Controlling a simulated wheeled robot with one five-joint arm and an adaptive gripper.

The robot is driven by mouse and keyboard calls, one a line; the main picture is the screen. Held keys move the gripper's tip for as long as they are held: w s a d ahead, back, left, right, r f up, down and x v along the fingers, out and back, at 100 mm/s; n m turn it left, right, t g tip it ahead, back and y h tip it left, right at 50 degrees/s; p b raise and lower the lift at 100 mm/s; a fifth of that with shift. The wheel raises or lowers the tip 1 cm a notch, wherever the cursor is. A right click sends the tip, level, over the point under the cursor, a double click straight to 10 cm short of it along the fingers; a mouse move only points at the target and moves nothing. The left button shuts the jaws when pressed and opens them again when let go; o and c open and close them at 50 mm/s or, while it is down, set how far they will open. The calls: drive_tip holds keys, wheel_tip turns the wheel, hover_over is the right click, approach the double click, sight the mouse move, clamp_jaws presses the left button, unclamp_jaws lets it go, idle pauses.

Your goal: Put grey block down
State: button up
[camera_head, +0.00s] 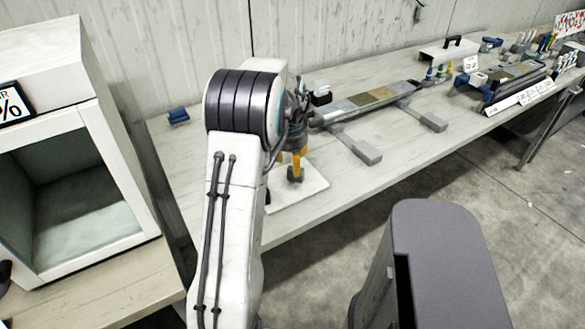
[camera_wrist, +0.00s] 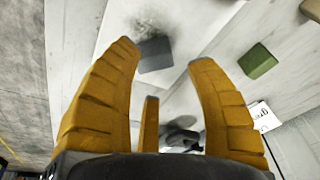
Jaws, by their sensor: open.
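The grey block (camera_wrist: 155,54) shows in the wrist view just beyond and between the fingertips, over a pale board. A gap shows between it and the right fingertip; whether it touches the left one I cannot tell. My gripper (camera_wrist: 165,56) has its yellow fingers spread apart. In the head view my gripper (camera_head: 297,160) points down over a white board (camera_head: 312,188) near the front edge of the bench. My arm hides part of this spot, and I cannot clearly make out the block there.
A green block (camera_wrist: 258,61) and a printed card (camera_wrist: 264,117) lie to the right in the wrist view. In the head view a long core tray (camera_head: 345,107) on grey supports stands to the right. A blue object (camera_head: 178,116) lies at the back left. An open white box (camera_head: 70,180) stands far left.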

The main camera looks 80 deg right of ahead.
drive_tip(key=v, duration=0.6)
drive_tip(key=shift+r, duration=0.4)
drive_tip(key=shift+a, duration=0.1)
drive_tip(key=w+a+r+n+t, duration=0.1)
drive_tip(key=w+a+r+n, duration=0.25)
drive_tip(key=w+a, duration=0.75)
drive_tip(key=w+a+r+n+t, duration=0.15)
drive_tip(key=w+a+n, duration=0.35)
drive_tip(key=w+a, duration=0.65)
drive_tip(key=w+a+n+y, duration=0.1)
drive_tip(key=w+a+n, duration=0.3)
drive_tip(key=a, duration=0.8)
drive_tip(key=s+a+f+n, duration=0.1)
drive_tip(key=s+a+n, duration=0.2)
drive_tip(key=a, duration=0.4)
drive_tip(key=s+a+f+n+y, duration=0.1)
drive_tip(key=s+a+f+n, duration=0.1)
drive_tip(key=a, duration=0.5)
drive_tip(key=shift+s+n+t+y, duration=0.3)
drive_tip(key=shift+s+n+t, duration=0.15)
drive_tip(key=shift+s+n, duration=0.55)
